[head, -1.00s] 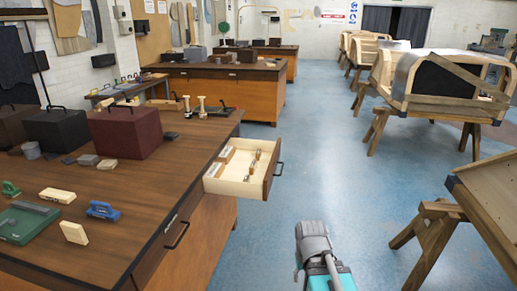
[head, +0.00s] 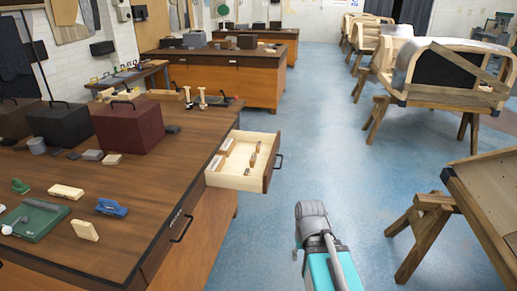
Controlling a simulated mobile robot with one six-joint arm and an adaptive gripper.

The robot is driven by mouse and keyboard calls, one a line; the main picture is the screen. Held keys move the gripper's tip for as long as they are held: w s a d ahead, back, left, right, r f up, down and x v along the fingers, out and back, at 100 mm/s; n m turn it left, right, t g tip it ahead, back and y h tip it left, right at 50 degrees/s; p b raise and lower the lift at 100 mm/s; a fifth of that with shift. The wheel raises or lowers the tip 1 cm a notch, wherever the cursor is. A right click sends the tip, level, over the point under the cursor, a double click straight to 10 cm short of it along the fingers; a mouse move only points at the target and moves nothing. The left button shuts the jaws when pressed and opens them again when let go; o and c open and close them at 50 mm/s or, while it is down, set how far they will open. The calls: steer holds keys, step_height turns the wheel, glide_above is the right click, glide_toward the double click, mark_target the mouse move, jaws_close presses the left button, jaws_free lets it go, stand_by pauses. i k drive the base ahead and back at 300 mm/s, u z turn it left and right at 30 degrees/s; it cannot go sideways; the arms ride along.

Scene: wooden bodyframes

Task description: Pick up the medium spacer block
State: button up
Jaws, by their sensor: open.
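An open drawer (head: 268,178) sticks out from the right side of the near workbench. Inside it, a row of small wooden blocks (head: 252,160) of differing size stands in the right part. Larger pale blocks (head: 216,163) lie along its left side. I cannot tell which one is the medium spacer block; they are too small in this view. Part of my arm, teal and grey, shows at the bottom centre, over the floor and apart from the drawer. My gripper is not in view.
The workbench (head: 60,250) holds a dark red box (head: 128,128), a black box (head: 70,130), a blue plane (head: 111,208) and a green board (head: 38,222). Wooden frames on trestles (head: 425,235) stand to the right. The blue floor (head: 315,150) between is clear.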

mark_target(258, 146)
steer(key=u, duration=0.15)
steer(key=i, duration=2.1)
steer(key=z, duration=0.05)
